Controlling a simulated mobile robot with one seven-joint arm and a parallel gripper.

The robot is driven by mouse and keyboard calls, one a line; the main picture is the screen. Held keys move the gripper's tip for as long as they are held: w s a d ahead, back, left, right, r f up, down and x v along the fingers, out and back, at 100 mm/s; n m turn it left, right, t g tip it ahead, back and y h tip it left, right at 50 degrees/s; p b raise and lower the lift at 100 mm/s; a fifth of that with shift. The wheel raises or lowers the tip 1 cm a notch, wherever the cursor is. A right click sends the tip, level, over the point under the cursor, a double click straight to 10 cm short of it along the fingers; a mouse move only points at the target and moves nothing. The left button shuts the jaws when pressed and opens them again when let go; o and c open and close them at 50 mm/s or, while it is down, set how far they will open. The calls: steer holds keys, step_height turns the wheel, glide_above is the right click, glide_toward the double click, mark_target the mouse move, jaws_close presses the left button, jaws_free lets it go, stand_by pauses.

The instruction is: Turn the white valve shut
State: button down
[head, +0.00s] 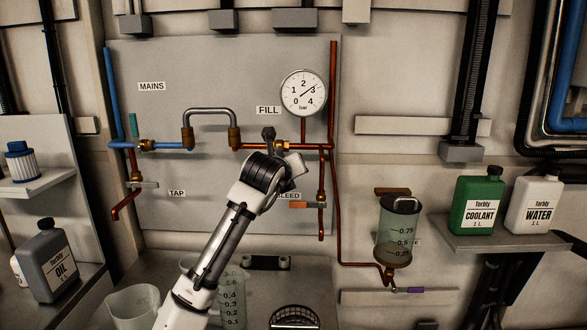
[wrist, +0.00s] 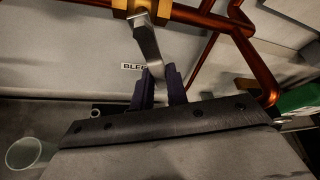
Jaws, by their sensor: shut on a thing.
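The white valve's pale lever (wrist: 148,45) shows in the wrist view. It hangs down, slightly tilted, from a brass body (wrist: 143,6) on a copper pipe. My gripper (wrist: 161,76) has its dark fingers shut on the lever's lower end. In the head view my arm reaches up to the pipe under the FILL label (head: 268,110). It hides the lever there, and only part of a brass fitting (head: 285,146) shows beside my gripper.
A pressure gauge (head: 303,93) sits above right, its needle near 3. The orange bleed handle (head: 301,205) and copper pipes are close on the right. Another pale lever (head: 145,184) is by the TAP label. Jugs stand below, and a green coolant bottle (head: 477,203) stands right.

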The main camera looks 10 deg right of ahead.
steer(key=shift+w+a+f+m+t+y+p, duration=0.2)
steer(key=shift+a+m+y+p, duration=0.2)
steer(key=shift+a+m+y, duration=0.5)
steer(key=shift+w+a+f+m+t+y+p, duration=0.15)
steer(key=shift+a+m+y+p, duration=0.35)
steer(key=shift+m, duration=0.7)
steer(key=shift+w+a, duration=0.1)
steer(key=c, duration=1.4)
jaws_free()
steer(key=shift+a, duration=0.15)
steer(key=b+v, duration=0.2)
steer(key=v, duration=0.5)
steer(key=b+v, duration=0.2)
steer(key=v, duration=0.4)
steer(key=shift+s+r, duration=0.25)
steer(key=shift+s, duration=0.15)
